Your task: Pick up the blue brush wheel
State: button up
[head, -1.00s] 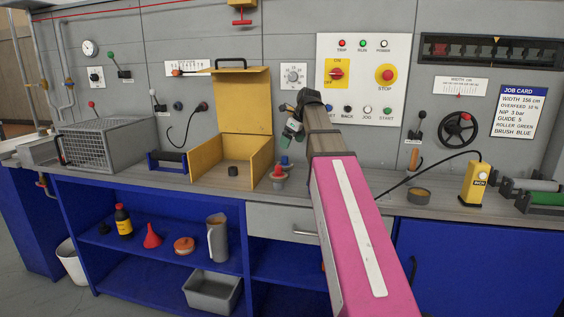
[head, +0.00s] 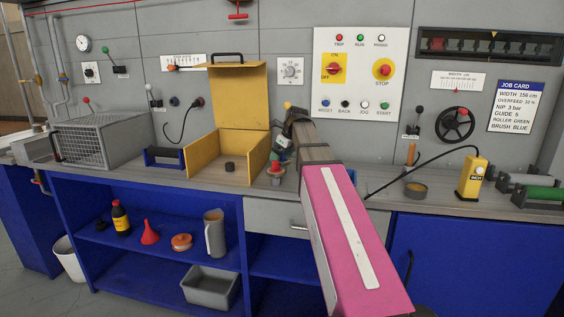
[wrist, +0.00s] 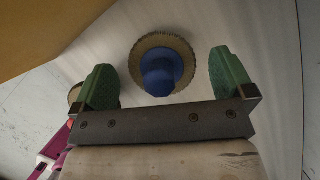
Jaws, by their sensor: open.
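The blue brush wheel (wrist: 160,68) has a blue hub and a ring of tan bristles. In the wrist view it lies ahead of my gripper (wrist: 170,80), centred between the two green fingers, which are open and do not visibly touch it. Another round bristled rim (wrist: 75,92) shows partly behind the left finger. In the head view my gripper (head: 283,145) is above the bench, just right of the yellow box. A red-topped brush wheel (head: 276,168) stands below it. The blue one is not clearly visible there, at least partly blocked by my arm.
The open yellow box (head: 203,155) stands close on the left, with a dark cylinder (head: 230,166) inside. The control panel (head: 355,75) is on the wall behind. A round tin (head: 415,189) and a yellow handheld box (head: 470,178) stand to the right.

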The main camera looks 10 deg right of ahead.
jog(key=shift+x, duration=0.8)
jog(key=c, duration=1)
jog(key=shift+r, duration=0.1)
